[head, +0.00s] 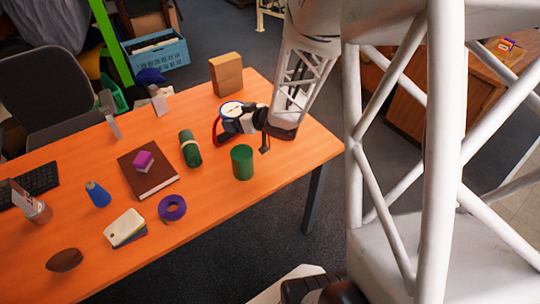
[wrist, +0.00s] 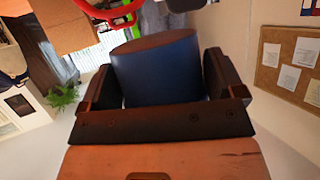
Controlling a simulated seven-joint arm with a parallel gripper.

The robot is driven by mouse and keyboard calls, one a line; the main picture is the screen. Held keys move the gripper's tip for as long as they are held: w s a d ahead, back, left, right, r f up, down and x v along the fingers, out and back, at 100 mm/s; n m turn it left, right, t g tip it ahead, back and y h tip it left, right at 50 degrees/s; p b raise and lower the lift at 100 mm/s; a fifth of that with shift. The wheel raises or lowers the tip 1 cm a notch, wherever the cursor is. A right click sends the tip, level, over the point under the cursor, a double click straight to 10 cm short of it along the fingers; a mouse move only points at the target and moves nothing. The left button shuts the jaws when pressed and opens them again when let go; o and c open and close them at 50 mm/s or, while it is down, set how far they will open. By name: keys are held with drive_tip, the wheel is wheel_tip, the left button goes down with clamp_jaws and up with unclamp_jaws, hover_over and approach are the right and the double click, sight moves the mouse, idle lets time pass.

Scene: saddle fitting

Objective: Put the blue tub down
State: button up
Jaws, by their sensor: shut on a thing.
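The blue tub (wrist: 158,72) fills the middle of the wrist view, dark blue with a brownish end at the top. My gripper (wrist: 165,95) has one dark finger on each side of it and is shut on it. In the head view, my gripper (head: 252,118) is at the far right part of the orange table (head: 215,208), low over the top. There the tub is mostly hidden among my gripper and a pale round face (head: 231,109). I cannot tell whether the tub touches the table.
A red curved thing (head: 216,131) is close beside my gripper. A cardboard box (head: 226,74) stands behind, a green cylinder (head: 242,163) in front, and a banded green roll (head: 190,150) to the left. The front right table is bare.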

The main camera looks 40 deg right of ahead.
drive_tip(key=s+d+f+m+h, duration=0.2)
drive_tip(key=s+d+f+h, duration=0.1)
drive_tip(key=s+d+f, duration=0.4)
drive_tip(key=shift+s+d+t, duration=0.4)
drive_tip(key=shift+s+d, duration=0.15)
drive_tip(key=shift+d, duration=0.5)
drive_tip(key=shift+f, duration=0.2)
hover_over(276, 161)
drive_tip(key=shift+w+f, duration=0.15)
drive_tip(key=shift+f, duration=1.95)
drive_tip(key=shift+f, duration=0.1)
drive_tip(key=shift+f, duration=1.7)
drive_tip(key=shift+f, duration=0.1)
drive_tip(key=o, duration=0.8)
